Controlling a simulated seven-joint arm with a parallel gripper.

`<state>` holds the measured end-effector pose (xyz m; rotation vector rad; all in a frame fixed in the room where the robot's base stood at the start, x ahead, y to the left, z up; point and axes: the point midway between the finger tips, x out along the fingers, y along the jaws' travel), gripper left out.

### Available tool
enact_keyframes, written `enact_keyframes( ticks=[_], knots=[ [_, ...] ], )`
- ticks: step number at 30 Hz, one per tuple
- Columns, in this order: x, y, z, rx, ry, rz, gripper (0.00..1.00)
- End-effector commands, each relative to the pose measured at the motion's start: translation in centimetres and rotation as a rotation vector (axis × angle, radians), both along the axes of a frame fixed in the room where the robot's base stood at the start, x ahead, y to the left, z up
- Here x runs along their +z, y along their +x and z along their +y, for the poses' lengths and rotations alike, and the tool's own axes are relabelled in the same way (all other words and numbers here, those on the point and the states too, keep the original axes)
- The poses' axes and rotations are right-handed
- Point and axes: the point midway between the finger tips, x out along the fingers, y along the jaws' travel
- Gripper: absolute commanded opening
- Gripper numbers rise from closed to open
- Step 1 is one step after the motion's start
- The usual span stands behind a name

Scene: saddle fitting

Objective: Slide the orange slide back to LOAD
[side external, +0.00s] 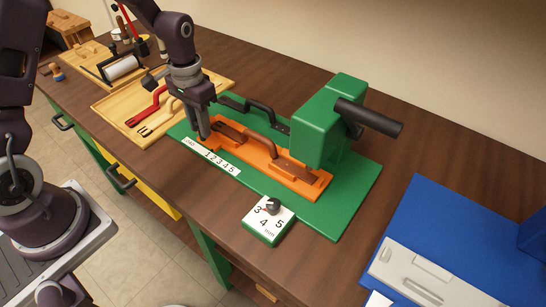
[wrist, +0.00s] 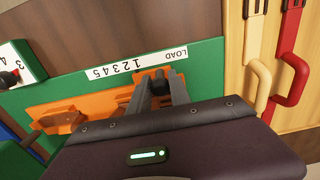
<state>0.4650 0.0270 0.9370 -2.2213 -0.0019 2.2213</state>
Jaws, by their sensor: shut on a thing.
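The orange slide (side external: 285,178) lies on the green base plate (side external: 345,205), running from my gripper to under the green press head (side external: 335,110). It also shows in the wrist view (wrist: 95,105). My gripper (side external: 204,135) is low at the slide's left end, shut on a part of it. The fingers (wrist: 160,85) hide most of the held part. A white scale strip (side external: 212,158) marked LOAD and 1 to 5 runs along the slide. In the wrist view, the fingers are beside the strip's LOAD end (wrist: 175,55).
A white-topped dial block (side external: 268,220) stands in front of the plate. A wooden tray (side external: 120,105) with red and cream-handled tools lies left of it. The press's dark lever (side external: 370,117) juts right.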

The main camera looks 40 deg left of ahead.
Motion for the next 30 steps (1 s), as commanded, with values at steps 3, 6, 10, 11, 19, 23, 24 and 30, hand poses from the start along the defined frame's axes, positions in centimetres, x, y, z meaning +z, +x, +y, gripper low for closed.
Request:
enact_keyframes(
  ticks=[3,6,10,11,19,23,24,30],
  knots=[
    [0.0,0.0,0.7,0.001,-0.001,-0.001,0.04],
    [0.0,0.0,1.3,0.001,-0.001,-0.001,0.04],
    [0.0,0.0,1.7,0.0,-0.001,-0.001,0.04],
    [0.0,0.0,1.9,0.001,-0.001,-0.001,0.04],
    [0.0,0.1,3.4,0.0,-0.001,-0.001,0.04],
    [0.0,0.1,4.2,0.002,0.0,-0.002,0.04],
    [0.0,0.1,4.5,0.001,0.0,-0.002,0.04],
    [0.0,0.0,5.3,0.001,-0.001,-0.001,0.04]
  ],
)
